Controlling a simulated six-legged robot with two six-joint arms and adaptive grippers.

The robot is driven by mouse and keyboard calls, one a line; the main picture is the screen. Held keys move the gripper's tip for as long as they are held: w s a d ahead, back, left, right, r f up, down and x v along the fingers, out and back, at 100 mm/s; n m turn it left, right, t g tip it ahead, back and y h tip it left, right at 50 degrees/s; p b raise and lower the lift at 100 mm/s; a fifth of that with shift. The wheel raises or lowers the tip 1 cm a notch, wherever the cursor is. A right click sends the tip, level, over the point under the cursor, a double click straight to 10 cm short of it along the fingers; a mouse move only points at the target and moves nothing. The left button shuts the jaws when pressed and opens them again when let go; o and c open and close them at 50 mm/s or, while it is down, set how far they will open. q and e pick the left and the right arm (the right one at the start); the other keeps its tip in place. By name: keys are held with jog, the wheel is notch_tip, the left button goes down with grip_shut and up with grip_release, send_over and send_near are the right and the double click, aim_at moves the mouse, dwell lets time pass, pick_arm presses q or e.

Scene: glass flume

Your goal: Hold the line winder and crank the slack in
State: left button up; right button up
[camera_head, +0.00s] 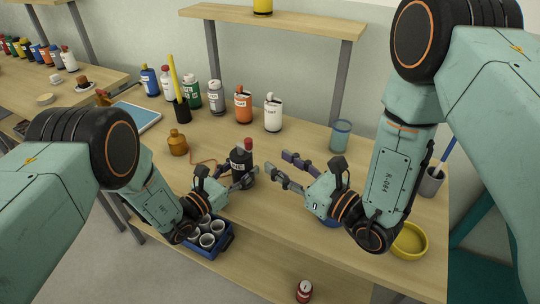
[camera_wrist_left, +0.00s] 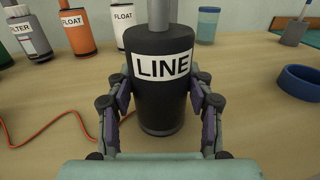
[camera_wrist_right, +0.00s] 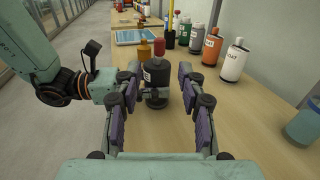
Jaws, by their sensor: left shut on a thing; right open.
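The line winder (camera_head: 239,163) is a black cylinder with a white LINE label and a red-topped crank knob (camera_head: 248,144). It stands upright on the wooden table (camera_head: 310,212). My left gripper (camera_wrist_left: 160,110) is shut around the winder's body, one finger on each side. My right gripper (camera_head: 278,168) is open and empty, to the right of the winder. In the right wrist view the winder (camera_wrist_right: 156,95) and its red knob (camera_wrist_right: 159,47) show between and beyond the open fingers. An orange line (camera_wrist_left: 45,136) lies on the table beside the winder.
An amber bottle (camera_head: 178,143) stands left of the winder. Several labelled bottles, including a white FLOAT bottle (camera_head: 273,113), line the back. A teal cup (camera_head: 340,136) and yellow bowl (camera_head: 409,240) are to the right. A blue crate (camera_head: 224,243) of cups sits at the front.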

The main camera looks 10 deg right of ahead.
jog(key=shift+s+d, duration=0.25)
jog(key=shift+s, duration=0.1)
